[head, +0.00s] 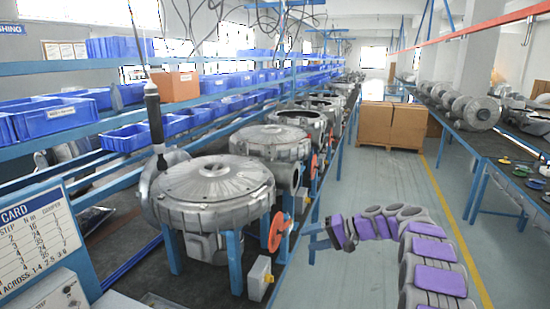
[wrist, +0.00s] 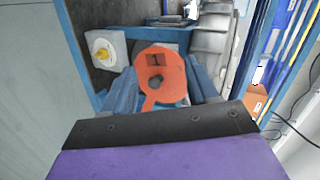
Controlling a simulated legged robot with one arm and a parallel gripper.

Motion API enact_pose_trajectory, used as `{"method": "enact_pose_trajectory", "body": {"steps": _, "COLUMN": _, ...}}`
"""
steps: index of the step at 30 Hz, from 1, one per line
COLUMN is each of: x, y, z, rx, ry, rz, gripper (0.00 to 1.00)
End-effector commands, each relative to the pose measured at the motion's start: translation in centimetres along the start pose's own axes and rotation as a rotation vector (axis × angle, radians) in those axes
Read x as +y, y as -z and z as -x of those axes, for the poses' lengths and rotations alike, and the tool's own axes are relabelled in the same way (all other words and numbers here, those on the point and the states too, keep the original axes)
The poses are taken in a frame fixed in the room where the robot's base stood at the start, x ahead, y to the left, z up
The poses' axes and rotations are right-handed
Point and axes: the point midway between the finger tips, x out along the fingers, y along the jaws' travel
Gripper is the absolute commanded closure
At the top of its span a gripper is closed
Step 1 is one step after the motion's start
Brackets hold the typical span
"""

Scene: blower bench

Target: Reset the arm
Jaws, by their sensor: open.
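My arm, purple and grey, reaches in from the lower right in the head view and bends left. My gripper (head: 314,236) is open at its end, over the aisle side of the left bench. An orange damper disc (head: 278,232) on the bench front is just left of it. In the wrist view the orange disc (wrist: 160,76), with a handle pointing down, shows between the two blue-grey fingers of my gripper (wrist: 162,85). The fingers look empty; I cannot tell whether they touch the disc. A large round grey blower (head: 213,187) stands on the bench beside the disc.
A grey box with a yellow knob (wrist: 103,52) is beside the disc. A step card (head: 38,235) stands at the left. Blue bins (head: 48,118) fill the shelves. Cardboard boxes (head: 392,124) stand down the aisle. The aisle floor (head: 365,185) is clear before them.

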Motion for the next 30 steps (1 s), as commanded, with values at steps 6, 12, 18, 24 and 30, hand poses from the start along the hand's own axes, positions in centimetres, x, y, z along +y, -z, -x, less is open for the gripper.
{"method": "enact_pose_trajectory", "body": {"steps": 6, "x": -3.1, "y": -5.4, "z": -0.5, "rx": -0.063, "ry": -0.133, "rz": -0.045, "gripper": 0.41}}
{"method": "enact_pose_trajectory", "body": {"steps": 12, "x": -4.8, "y": -11.3, "z": -0.5, "rx": -0.122, "ry": -0.262, "rz": -0.076, "gripper": 0.41}}
{"method": "enact_pose_trajectory", "body": {"steps": 18, "x": -5.9, "y": -17.7, "z": 0.2, "rx": -0.169, "ry": -0.397, "rz": -0.093, "gripper": 0.41}}
{"method": "enact_pose_trajectory", "body": {"steps": 24, "x": -6.2, "y": -24.6, "z": 1.6, "rx": -0.215, "ry": -0.534, "rz": -0.098, "gripper": 0.41}}
{"method": "enact_pose_trajectory", "body": {"steps": 30, "x": -5.7, "y": -31.7, "z": 3.6, "rx": -0.253, "ry": -0.674, "rz": -0.091, "gripper": 0.41}}
